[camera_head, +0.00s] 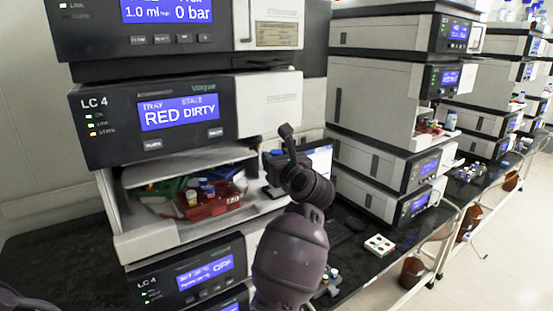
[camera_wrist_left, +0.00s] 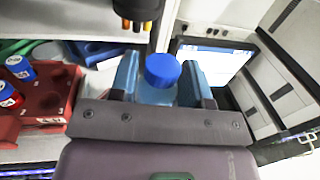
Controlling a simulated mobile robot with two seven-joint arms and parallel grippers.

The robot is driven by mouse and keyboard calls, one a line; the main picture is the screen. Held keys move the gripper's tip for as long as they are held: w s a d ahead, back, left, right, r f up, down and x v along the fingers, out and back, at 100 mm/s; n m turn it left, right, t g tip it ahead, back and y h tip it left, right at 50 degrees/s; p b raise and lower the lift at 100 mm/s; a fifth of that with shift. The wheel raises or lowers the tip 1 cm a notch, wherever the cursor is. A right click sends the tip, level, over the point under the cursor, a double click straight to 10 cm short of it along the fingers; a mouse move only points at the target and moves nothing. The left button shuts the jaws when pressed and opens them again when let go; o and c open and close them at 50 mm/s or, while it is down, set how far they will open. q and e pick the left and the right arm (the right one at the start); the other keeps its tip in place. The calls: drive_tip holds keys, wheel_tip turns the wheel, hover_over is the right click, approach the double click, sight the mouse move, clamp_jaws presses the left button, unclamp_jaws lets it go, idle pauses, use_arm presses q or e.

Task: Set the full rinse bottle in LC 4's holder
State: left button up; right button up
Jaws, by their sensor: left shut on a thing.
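My left gripper (camera_head: 283,152) is in front of the opening at the right side of the LC 4 stack (camera_head: 165,118). In the left wrist view, the gripper (camera_wrist_left: 160,80) is shut on a bottle with a blue cap (camera_wrist_left: 162,70), held between the two fingers. The bottle cannot be made out clearly in the head view. I cannot pick out the bottle holder. My right gripper is not in view.
A lit screen (camera_head: 320,158) stands just behind the gripper, also in the left wrist view (camera_wrist_left: 215,62). Green and blue trays lie beside the red one. More instrument stacks (camera_head: 380,100) line the bench to the right.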

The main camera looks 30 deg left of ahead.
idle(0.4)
use_arm(q)
drive_tip(key=shift+f+b, duration=0.3)
drive_tip(key=shift+f, duration=0.05)
drive_tip(key=shift+f+b, duration=0.45)
drive_tip(key=shift+f, duration=0.1)
idle(0.5)
idle(0.4)
drive_tip(key=o, duration=0.9)
